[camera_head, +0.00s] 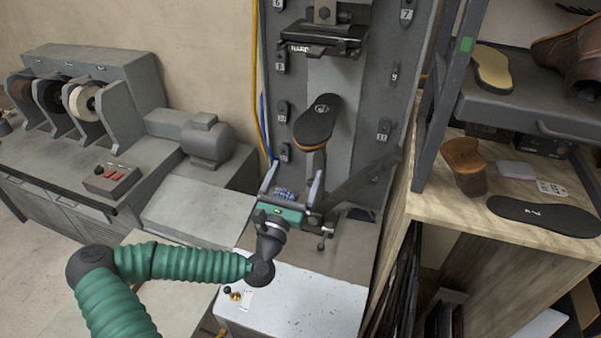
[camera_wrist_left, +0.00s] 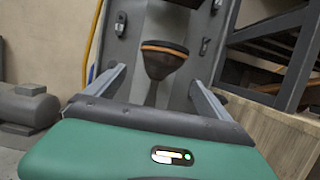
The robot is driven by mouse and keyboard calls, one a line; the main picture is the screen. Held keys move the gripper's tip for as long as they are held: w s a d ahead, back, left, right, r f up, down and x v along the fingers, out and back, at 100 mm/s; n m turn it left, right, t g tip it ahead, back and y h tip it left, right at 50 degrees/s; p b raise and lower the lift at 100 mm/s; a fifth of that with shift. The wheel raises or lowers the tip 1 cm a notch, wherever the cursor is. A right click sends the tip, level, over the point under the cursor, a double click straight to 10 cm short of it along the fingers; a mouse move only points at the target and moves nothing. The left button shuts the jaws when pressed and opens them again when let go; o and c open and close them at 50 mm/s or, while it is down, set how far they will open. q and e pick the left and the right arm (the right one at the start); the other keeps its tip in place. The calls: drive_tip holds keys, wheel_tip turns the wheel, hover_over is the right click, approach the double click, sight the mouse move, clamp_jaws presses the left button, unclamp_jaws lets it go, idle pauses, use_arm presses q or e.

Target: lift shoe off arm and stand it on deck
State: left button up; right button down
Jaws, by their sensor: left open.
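The shoe (camera_head: 317,122) sits sole-up on the stitcher's arm (camera_head: 315,165), with its dark sole facing upward. In the left wrist view the shoe (camera_wrist_left: 163,60) shows ahead, beyond the fingers, with a brown edge under the dark sole. My left gripper (camera_head: 293,180) is open and empty, below and in front of the shoe and apart from it. Its two fingers (camera_wrist_left: 160,85) are spread wide in the wrist view. The pale deck (camera_head: 300,295) is in front of the machine, below my left gripper. My right gripper is not in view.
The stitcher head (camera_head: 322,40) hangs above the shoe. A grinding machine (camera_head: 85,125) stands at left. Most of the deck is clear.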

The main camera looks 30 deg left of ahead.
use_arm(q)
drive_tip(key=x, duration=0.7)
drive_tip(key=shift+w+d+f+p, duration=0.1)
drive_tip(key=shift+w+p, duration=0.1)
drive_tip(key=shift+p, duration=0.2)
drive_tip(key=shift+w+a+r, duration=0.2)
drive_tip(key=shift+w+a, duration=0.05)
drive_tip(key=shift+w, duration=0.55)
drive_tip(key=shift+d, duration=0.1)
drive_tip(key=shift+r, duration=0.1)
drive_tip(key=shift+c, duration=0.2)
drive_tip(key=shift+c, duration=1.1)
drive_tip(key=c, duration=1.6)
drive_tip(key=shift+o, duration=0.2)
drive_tip(key=shift+s+r, duration=0.1)
drive_tip(key=shift+r, duration=0.05)
